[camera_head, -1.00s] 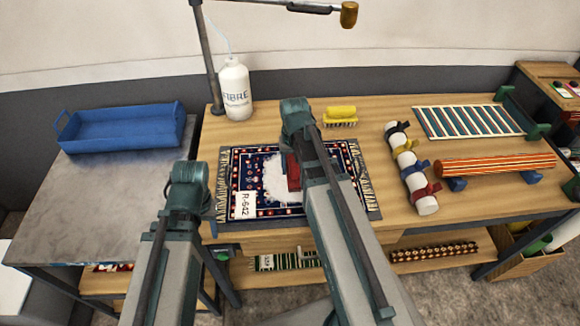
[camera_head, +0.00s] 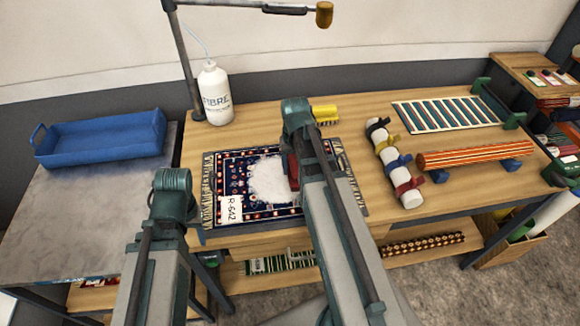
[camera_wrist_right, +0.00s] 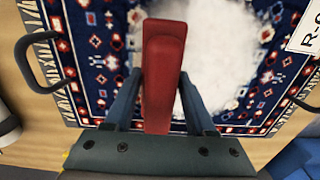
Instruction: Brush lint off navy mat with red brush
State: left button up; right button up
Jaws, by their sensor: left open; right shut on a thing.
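The navy mat (camera_head: 222,170), with a red and white pattern and fringed ends, lies flat on the wooden table. A white patch of lint (camera_head: 268,182) covers its middle; it also shows in the right wrist view (camera_wrist_right: 222,60). My right gripper (camera_wrist_right: 160,78) is shut on the red brush (camera_wrist_right: 163,50), over the mat beside the lint. The brush also shows in the head view (camera_head: 293,172), partly behind my right arm. Its bristles are hidden, so I cannot tell whether they touch. My left gripper (camera_head: 194,225) is open near the mat's front left corner, mostly hidden by its own arm.
A white R-642 label (camera_head: 231,209) lies on the mat. A yellow brush (camera_head: 325,114) and white bottle (camera_head: 216,94) stand behind it. A strapped white roll (camera_head: 396,165) lies to the right. A blue tray (camera_head: 100,142) sits on the grey table at left.

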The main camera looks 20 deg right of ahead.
jog(key=shift+s+d, duration=0.2)
jog(key=shift+d, duration=0.4)
jog(key=shift+s+d, duration=0.15)
jog(key=shift+d, duration=0.4)
jog(key=shift+s, duration=0.1)
jog(key=shift+w+a+f, duration=0.1)
jog(key=shift+w+a, duration=0.15)
jog(key=shift+a, duration=0.7)
jog(key=shift+w+a, duration=0.2)
jog(key=shift+a, duration=0.7)
jog(key=shift+a, duration=0.2)
jog(key=shift+w+a, duration=0.3)
jog(key=shift+a, duration=0.55)
jog(key=shift+w+a, duration=0.25)
jog(key=shift+a, duration=0.55)
